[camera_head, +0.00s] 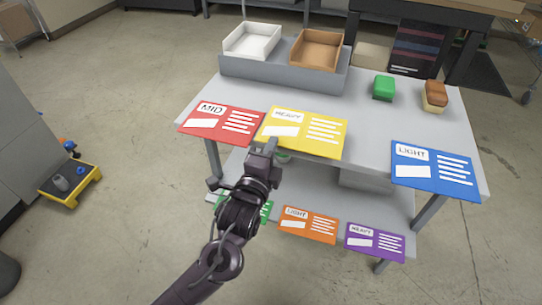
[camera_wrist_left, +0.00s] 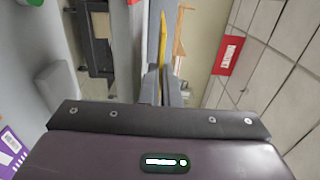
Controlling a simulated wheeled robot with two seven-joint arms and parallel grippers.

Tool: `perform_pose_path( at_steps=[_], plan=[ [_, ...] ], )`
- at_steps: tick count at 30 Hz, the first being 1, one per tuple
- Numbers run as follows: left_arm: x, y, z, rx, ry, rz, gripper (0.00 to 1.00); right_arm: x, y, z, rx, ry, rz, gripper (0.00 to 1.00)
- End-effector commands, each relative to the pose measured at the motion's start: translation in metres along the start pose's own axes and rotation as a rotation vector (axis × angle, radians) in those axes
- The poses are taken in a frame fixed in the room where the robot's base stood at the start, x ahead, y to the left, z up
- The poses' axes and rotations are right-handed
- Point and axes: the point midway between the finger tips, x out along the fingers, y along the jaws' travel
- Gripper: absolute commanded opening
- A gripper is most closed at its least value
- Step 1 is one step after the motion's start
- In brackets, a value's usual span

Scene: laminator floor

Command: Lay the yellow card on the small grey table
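The yellow card (camera_head: 322,142) is marked HEAVY and shows face up at the front edge of a grey table (camera_head: 375,150). I cannot tell whether it touches the tabletop. My left gripper (camera_head: 268,150) is at the card's near left edge. In the left wrist view the yellow card (camera_wrist_left: 163,42) shows edge-on, between the close-set fingers of my left gripper (camera_wrist_left: 167,88), which look shut on it. No other small grey table is clear in view. My right gripper is not in view.
A red card (camera_head: 222,124) and a blue card (camera_head: 434,170) flank the yellow one. Orange (camera_head: 308,224) and purple (camera_head: 375,242) cards are below at the shelf. White (camera_head: 251,40) and brown (camera_head: 317,50) trays stand behind. A yellow-edged cart (camera_head: 72,188) is left. The tabletop's middle is clear.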

Motion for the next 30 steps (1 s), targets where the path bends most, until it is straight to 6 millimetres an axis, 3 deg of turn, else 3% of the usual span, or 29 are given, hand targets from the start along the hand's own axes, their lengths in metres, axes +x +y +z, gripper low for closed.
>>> perform_pose_path(
  at_steps=[5,17,23,30],
  plan=[
    [0.000,0.025,0.000,0.000,0.000,0.002,0.00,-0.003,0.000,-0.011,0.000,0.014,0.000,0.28],
    [0.000,0.029,0.000,0.000,0.000,0.000,0.00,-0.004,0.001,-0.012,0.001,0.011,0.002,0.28],
    [0.000,0.029,0.000,0.000,0.000,0.001,0.24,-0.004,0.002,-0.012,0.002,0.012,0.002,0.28],
    [0.000,0.029,0.000,0.000,0.000,0.000,0.24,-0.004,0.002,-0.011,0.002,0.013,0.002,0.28]
  ],
)
